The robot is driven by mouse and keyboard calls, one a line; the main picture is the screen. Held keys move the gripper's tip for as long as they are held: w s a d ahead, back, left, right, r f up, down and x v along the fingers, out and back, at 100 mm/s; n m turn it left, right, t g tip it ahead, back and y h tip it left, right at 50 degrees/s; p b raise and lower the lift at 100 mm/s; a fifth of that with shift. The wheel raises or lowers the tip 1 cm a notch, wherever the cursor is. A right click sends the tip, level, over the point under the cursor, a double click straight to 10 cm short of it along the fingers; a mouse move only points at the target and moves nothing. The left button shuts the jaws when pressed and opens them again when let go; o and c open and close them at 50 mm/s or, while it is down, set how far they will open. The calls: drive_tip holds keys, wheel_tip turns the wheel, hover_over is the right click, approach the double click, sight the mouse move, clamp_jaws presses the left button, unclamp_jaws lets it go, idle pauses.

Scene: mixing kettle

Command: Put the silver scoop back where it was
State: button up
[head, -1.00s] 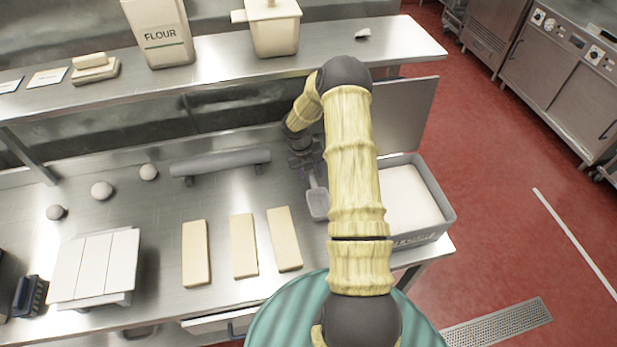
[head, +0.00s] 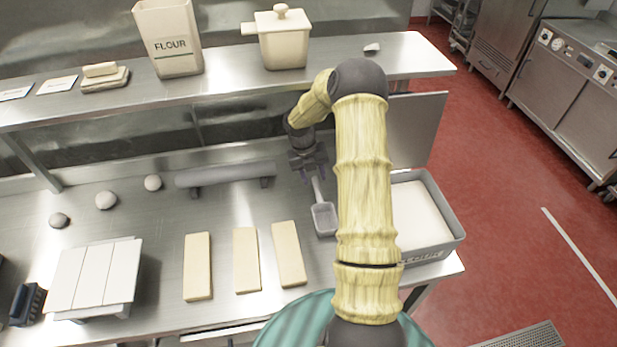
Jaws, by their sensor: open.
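The silver scoop (head: 324,218) lies on the steel counter, just left of the grey flour bin (head: 456,236), with its bowl toward the front and its handle pointing to the back. My gripper (head: 314,179) is at the back end of the handle, with its fingers pointing down. It is open, with the dark fingertips apart near the handle's end. I cannot tell whether they touch the handle. My arm hides the left part of the flour bin.
Three pale blocks (head: 246,260) lie left of the scoop. A grey roller-like bar (head: 225,174) lies behind them. The overhead shelf (head: 225,76) holds a flour container (head: 168,38) and a lidded pot (head: 283,45). A raised grey panel (head: 418,130) stands behind the bin.

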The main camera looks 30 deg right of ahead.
drive_tip(key=s+a+r+m+t+y, duration=0.1)
drive_tip(key=s+a+r+m+t, duration=0.1)
drive_tip(key=s+a+r+m, duration=0.7)
drive_tip(key=s+a+r+m+t+y, duration=0.1)
drive_tip(key=s+a+r+m, duration=0.7)
drive_tip(key=m, duration=1.5)
drive_tip(key=s+a+t, duration=0.1)
drive_tip(key=s, duration=0.3)
drive_tip(key=shift+a+r, duration=0.25)
drive_tip(key=shift+r, duration=0.1)
drive_tip(key=shift+s+b+x, duration=0.2)
drive_tip(key=shift+b+x, duration=0.75)
drive_tip(key=shift+b, duration=0.05)
drive_tip(key=shift+s, duration=0.1)
drive_tip(key=shift+c, duration=0.5)
